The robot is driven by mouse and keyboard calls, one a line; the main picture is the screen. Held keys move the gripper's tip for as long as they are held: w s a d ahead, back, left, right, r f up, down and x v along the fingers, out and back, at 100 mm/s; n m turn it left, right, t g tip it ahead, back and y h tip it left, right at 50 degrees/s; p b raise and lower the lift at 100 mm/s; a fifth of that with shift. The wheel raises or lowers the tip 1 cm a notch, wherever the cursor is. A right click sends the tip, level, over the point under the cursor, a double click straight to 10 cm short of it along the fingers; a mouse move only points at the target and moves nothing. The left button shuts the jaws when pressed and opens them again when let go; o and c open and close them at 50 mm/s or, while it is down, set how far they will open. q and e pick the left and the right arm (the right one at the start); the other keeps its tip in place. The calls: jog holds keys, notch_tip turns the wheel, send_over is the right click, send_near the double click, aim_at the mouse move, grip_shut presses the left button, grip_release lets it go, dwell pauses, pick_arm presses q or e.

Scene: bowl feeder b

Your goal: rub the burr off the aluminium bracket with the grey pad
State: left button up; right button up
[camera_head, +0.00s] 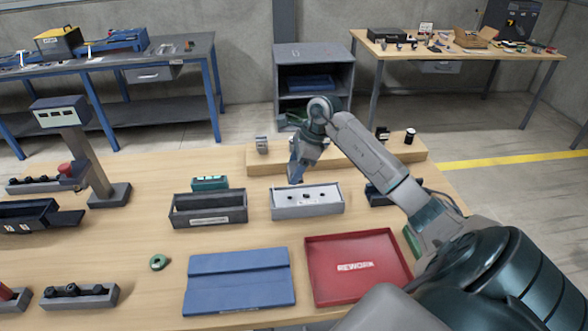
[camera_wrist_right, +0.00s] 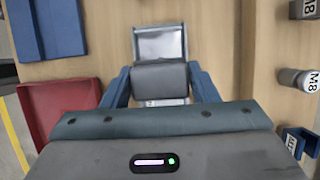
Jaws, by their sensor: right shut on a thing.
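My right gripper (camera_head: 296,172) reaches over the table and hangs at the back edge of a light grey tray (camera_head: 336,208). In the right wrist view its two blue fingers (camera_wrist_right: 160,80) close on a dark grey block (camera_wrist_right: 160,74), which looks like the grey pad. The light tray (camera_wrist_right: 160,29) shows beneath and beyond it. Several small dark spots show in the tray in the head view. I cannot make out the aluminium bracket or its burr for certain. The held block is hidden in the head view. My left gripper is not in view.
A dark open bin (camera_head: 180,212) stands left of the light tray. A blue mat (camera_head: 240,280) and a red REWORK tray (camera_head: 400,285) lie in front. A wooden riser (camera_head: 350,155) with small parts runs behind. A post with a display (camera_head: 60,112) stands at left.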

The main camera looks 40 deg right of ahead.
jog(key=shift+r, duration=0.6)
jog(key=shift+r+p, duration=0.9)
jog(key=shift+r, duration=1.55)
jog(key=shift+f, duration=0.15)
notch_tip(320, 180, down, 5)
jog(key=b, duration=0.5)
jog(key=shift+r, duration=0.2)
